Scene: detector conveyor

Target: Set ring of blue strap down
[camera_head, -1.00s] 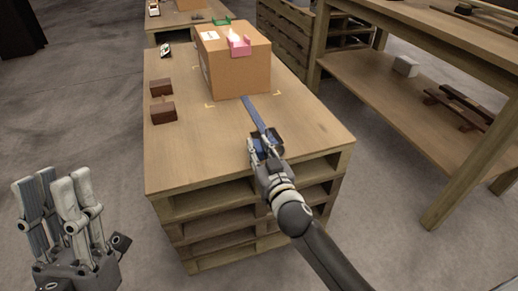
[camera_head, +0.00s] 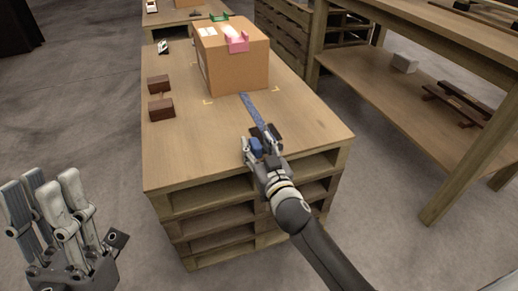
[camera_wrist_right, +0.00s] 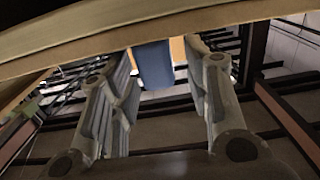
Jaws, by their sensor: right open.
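The blue strap (camera_head: 252,107) runs from the foot of the cardboard box (camera_head: 235,70) across the wooden table top (camera_head: 200,148) towards its front edge. My right gripper (camera_head: 262,138) is at that front edge, open, with the strap's near end between its spread fingers. In the right wrist view the strap (camera_wrist_right: 153,65) hangs as a blue band between the two open fingers, apart from both. Whether the end forms a ring is hidden by the gripper. My left gripper (camera_head: 45,205) is open and empty, left of the table and away from the strap.
A pink holder (camera_head: 237,42) sits on the box's top edge, and a green piece (camera_head: 219,17) shows behind the box. Two brown blocks (camera_head: 160,107) lie on the table's left side. A wooden shelf (camera_head: 425,95) stands at the right. The table's front left is clear.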

